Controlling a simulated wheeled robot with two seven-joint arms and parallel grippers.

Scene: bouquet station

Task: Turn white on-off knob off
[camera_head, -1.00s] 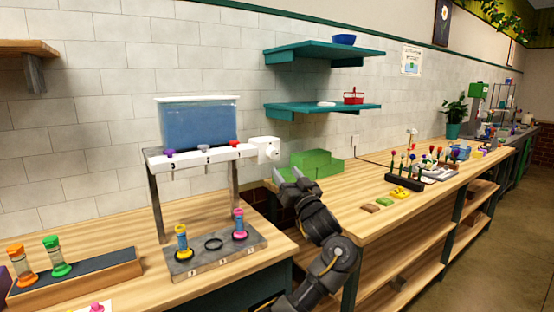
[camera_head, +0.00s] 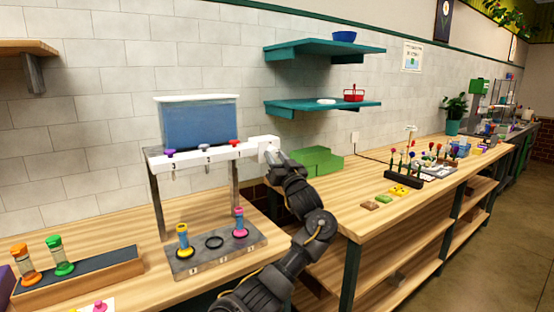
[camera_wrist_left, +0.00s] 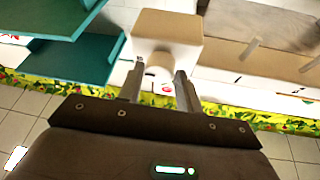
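The white on-off box (camera_head: 264,144) is at the right end of the white bar of the dispenser stand. In the left wrist view the box (camera_wrist_left: 168,30) is at the top centre, and its round white knob (camera_wrist_left: 158,66) sticks out toward my gripper. My left gripper (camera_head: 275,156) is at the face of the box. In the left wrist view its two fingers (camera_wrist_left: 160,82) are apart, one on each side of the knob. I cannot tell whether they touch it. The gripper hides the knob in the head view. My right gripper is not in view.
A blue-filled tank (camera_head: 198,124) is on the stand, above purple, grey and red small knobs. Vials stand on the stand's base (camera_head: 190,268). Green blocks (camera_head: 318,160) lie behind my arm. Teal shelves (camera_head: 322,106) are on the wall to the upper right.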

